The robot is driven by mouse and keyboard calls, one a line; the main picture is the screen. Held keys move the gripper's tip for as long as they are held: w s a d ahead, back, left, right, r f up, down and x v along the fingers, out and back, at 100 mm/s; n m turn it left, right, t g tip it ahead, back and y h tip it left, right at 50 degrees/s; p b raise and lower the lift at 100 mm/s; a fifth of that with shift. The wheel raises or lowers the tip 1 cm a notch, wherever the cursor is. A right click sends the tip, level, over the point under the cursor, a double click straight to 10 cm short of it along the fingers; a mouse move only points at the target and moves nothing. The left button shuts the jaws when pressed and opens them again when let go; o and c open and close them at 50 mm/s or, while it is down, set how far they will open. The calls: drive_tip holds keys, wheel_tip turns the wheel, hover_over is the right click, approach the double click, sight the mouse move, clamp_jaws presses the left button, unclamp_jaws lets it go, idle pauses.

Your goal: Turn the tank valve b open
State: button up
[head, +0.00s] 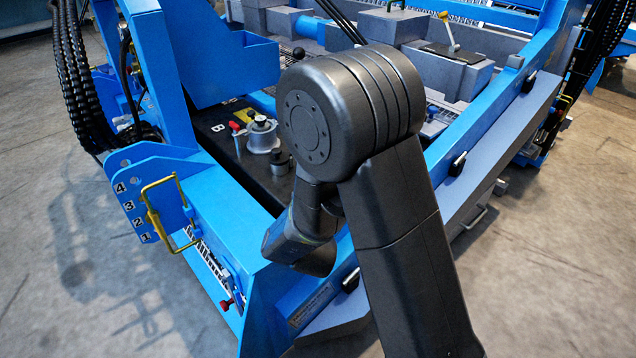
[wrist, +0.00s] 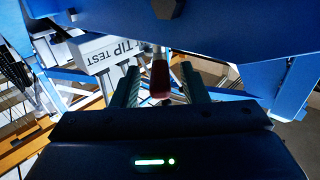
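My gripper (wrist: 160,72) is open in the wrist view. A dark red handle (wrist: 160,80) on a pale metal stem shows between its two ribbed fingers, with a gap on each side. I cannot tell whether it lies fully between the tips or beyond them, nor whether it is tank valve b. In the head view, a red-tipped lever (head: 235,127) stands beside a white letter B on the dark tank top (head: 217,148). Another red knob (head: 227,304) is low on the blue frame's front. My arm hides the gripper in the head view.
Blue beams (head: 215,215) surround the tank. A silver cap (head: 262,134) stands near the letter B. A yellow handle (head: 160,210) sticks out by a plate numbered 1 to 4. The floor at left is clear.

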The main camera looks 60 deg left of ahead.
drive_tip(key=p+v, duration=0.2)
drive_tip(key=v, duration=1.1)
drive_tip(key=shift+s+d, duration=0.2)
drive_tip(key=shift+d, duration=0.05)
drive_tip(key=shift+c, duration=0.2)
